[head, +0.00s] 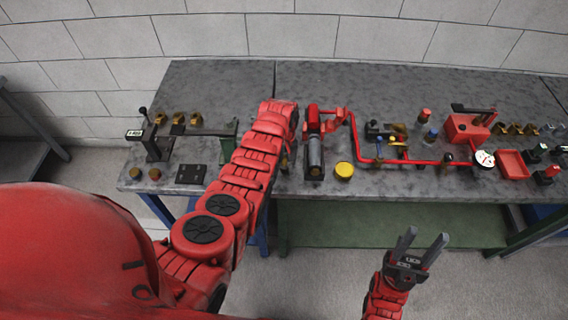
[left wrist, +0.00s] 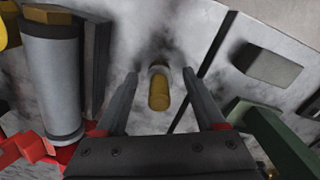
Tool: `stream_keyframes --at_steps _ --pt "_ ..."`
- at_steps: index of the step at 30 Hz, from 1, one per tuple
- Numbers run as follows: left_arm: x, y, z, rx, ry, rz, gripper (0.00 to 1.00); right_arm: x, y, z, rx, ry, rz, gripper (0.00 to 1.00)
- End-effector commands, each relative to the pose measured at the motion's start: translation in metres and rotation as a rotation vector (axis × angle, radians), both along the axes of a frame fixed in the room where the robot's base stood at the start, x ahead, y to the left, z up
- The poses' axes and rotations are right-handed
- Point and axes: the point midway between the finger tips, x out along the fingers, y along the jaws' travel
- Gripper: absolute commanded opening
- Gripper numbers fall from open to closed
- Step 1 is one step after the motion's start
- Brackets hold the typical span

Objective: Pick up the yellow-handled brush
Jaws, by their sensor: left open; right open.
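The yellow-handled brush (left wrist: 159,90) stands out in the left wrist view as a short yellow handle seen nearly end-on, with a darker part behind it. My left gripper (left wrist: 161,76) is open, with a finger on each side of the handle and gaps between. I cannot tell how far the fingertips are from it in depth. In the head view my left arm reaches over the bench and hides the brush and the left fingers. My right gripper (head: 424,250) is open and empty in front of the bench, away from the brush.
A grey cylinder (left wrist: 52,85) stands left of my left fingers; it also shows in the head view (head: 315,155). A green block (left wrist: 275,140) is on the right. The bench (head: 230,85) also bears a yellow round cap (head: 344,170), red piping and a vise (head: 185,133).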

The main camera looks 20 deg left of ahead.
Motion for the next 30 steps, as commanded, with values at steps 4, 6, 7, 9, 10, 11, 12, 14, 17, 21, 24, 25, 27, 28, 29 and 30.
stream_keyframes --at_steps 4,6,7,9,10,11,12,14,17,21,24,25,27,28,29,30 --pt "0.0011 0.0 -0.0011 0.0 -0.004 -0.001 0.72 0.0 0.0 0.0006 0.0 0.0 0.0 0.5" --pt "0.0011 -0.0001 -0.0012 0.0 -0.004 -0.001 0.72 0.0 0.0 0.0005 0.0 0.0 0.0 0.5" --pt "0.0011 0.0 -0.0012 0.0 -0.004 -0.001 0.72 0.0 0.0 0.0005 0.0 0.0 0.0 0.5" --pt "0.001 -0.0002 -0.0011 0.0 -0.004 -0.001 0.72 0.0 0.0 0.0005 0.0 0.0 0.0 0.5" --pt "0.001 -0.0001 -0.0011 0.0 -0.004 -0.001 0.67 0.0 0.0 0.0004 0.0 0.0 0.0 0.5" --pt "0.001 -0.0002 -0.001 0.0 -0.004 -0.001 0.61 0.0 0.0 0.0005 0.0 0.0 0.0 0.5" --pt "0.0009 -0.0002 -0.001 0.0 -0.004 -0.001 0.54 0.0 0.0 0.0005 0.0 0.0 0.0 0.5" --pt "0.001 -0.0002 -0.001 0.0 -0.004 -0.001 0.43 0.0 0.0 0.0005 0.0 0.0 0.0 0.5" --pt "0.0009 -0.0002 -0.0009 0.0 -0.004 -0.001 0.25 0.0 0.0 0.0005 0.0 0.0 0.0 0.5" --pt "0.001 -0.0003 -0.0009 0.0 -0.004 -0.001 0.0 0.0 0.0 0.0005 0.0 0.0 0.0 0.5" --pt "0.001 -0.0003 -0.0009 0.0 -0.004 -0.001 0.0 0.0 0.0 0.0005 0.0 0.0 0.0 0.5" --pt "0.001 -0.0003 -0.0008 0.0 -0.003 -0.001 0.0 0.0 0.0 0.0005 0.0 0.0 0.0 0.5" --pt "0.001 -0.0003 -0.0008 0.0 -0.003 -0.001 0.0 0.0 0.0 0.0005 0.0 0.0 0.0 0.5" --pt "0.001 -0.0003 -0.0008 0.0 -0.003 -0.001 0.0 0.0 0.0 0.0006 0.0 0.0 0.0 0.5" --pt "0.001 -0.0003 -0.0008 0.0 -0.003 -0.001 0.0 0.0 0.0 0.0005 0.0 0.0 0.0 0.5" --pt "0.0009 -0.0003 -0.0008 0.0 -0.003 -0.001 0.0 0.0 0.0 0.0005 0.0 0.0 0.0 0.5"
